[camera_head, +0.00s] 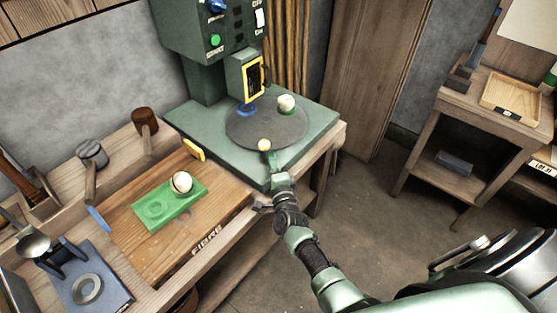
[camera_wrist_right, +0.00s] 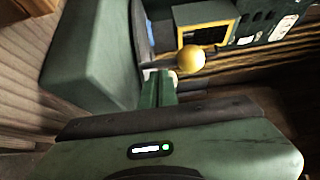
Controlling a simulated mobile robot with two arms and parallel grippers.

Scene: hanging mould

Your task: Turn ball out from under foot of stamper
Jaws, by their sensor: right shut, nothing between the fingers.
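The stamper (camera_head: 215,60) is a dark green machine on a green base, with a yellow-framed head over a round grey turntable (camera_head: 258,126). A whitish ball (camera_head: 286,102) sits in a green holder on the turntable, to the right of the head. A blue holder (camera_head: 247,110) is under the head; the foot itself is hard to make out. A yellow knob (camera_head: 264,145) stands at the turntable's near edge and shows in the right wrist view (camera_wrist_right: 190,58). My right gripper (camera_head: 270,158) is shut and empty, close beside the knob; contact cannot be told. My left gripper is not in view.
On the wooden bench at left, a green tray (camera_head: 150,222) holds another whitish ball (camera_head: 181,183). A mallet (camera_head: 145,120) and a blue stand (camera_head: 88,268) are farther left. A wooden side table (camera_head: 490,100) is at right, with open floor between.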

